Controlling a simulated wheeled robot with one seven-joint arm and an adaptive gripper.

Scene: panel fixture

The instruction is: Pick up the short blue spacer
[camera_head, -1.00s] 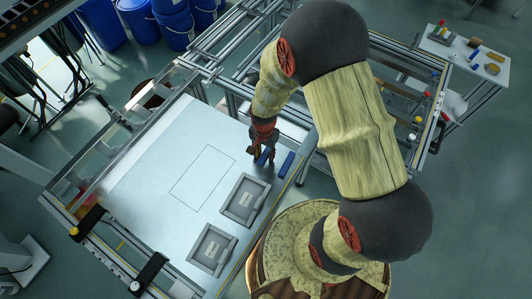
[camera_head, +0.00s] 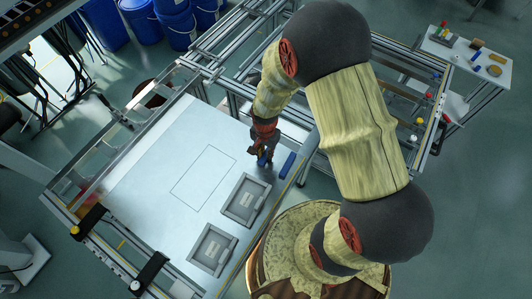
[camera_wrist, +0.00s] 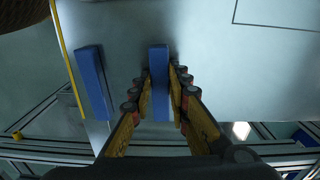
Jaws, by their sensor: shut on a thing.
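Two blue spacers lie near the right edge of the white panel. One blue spacer (camera_wrist: 160,85) is between the fingers of my gripper (camera_wrist: 161,74); it also shows in the head view (camera_head: 263,159), partly hidden by the fingers. My gripper is shut on its long sides, with a finger on each side. I cannot tell whether it is clear of the panel. The other blue spacer (camera_wrist: 92,80) lies apart to the left in the wrist view, and to the right of my gripper in the head view (camera_head: 287,165). The held one looks shorter in the head view.
Two grey trays (camera_head: 257,213) (camera_head: 191,253) sit on the white panel (camera_head: 150,190) at its near side. A thin outlined rectangle (camera_head: 203,178) marks the middle, which is clear. A metal frame stands behind, and a side table (camera_head: 455,65) with small parts stands at the far right.

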